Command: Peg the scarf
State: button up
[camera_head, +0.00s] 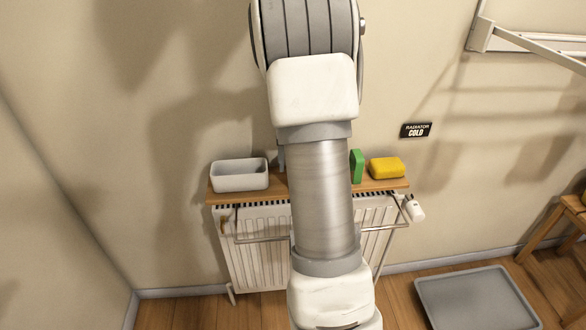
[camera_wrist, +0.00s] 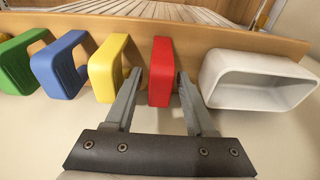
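My gripper (camera_wrist: 160,80) is open in the wrist view, one finger on each side of a red peg-like block (camera_wrist: 161,70). A small gap shows between the block and each fingertip. A yellow block (camera_wrist: 108,68), a blue block (camera_wrist: 60,64) and a green block (camera_wrist: 20,62) stand in a row to its left. The green block also shows in the head view (camera_head: 357,166); my arm hides the other blocks there. I see no scarf in either view.
A white open tray (camera_head: 240,175) sits on the wooden radiator shelf (camera_head: 396,184), just right of the gripper in the wrist view (camera_wrist: 258,80). A yellow sponge-like block (camera_head: 387,168) is at the shelf's other end. A wall rack (camera_head: 530,44), grey floor tray (camera_head: 476,300) and stool (camera_head: 545,232) are rightward.

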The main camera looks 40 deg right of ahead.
grip_shut()
notch_tip(320, 180, up, 7)
jog(key=p, duration=0.5)
jog(key=shift+r+p, duration=0.1)
jog(key=shift+p, duration=0.3)
jog(key=shift+s, duration=0.1)
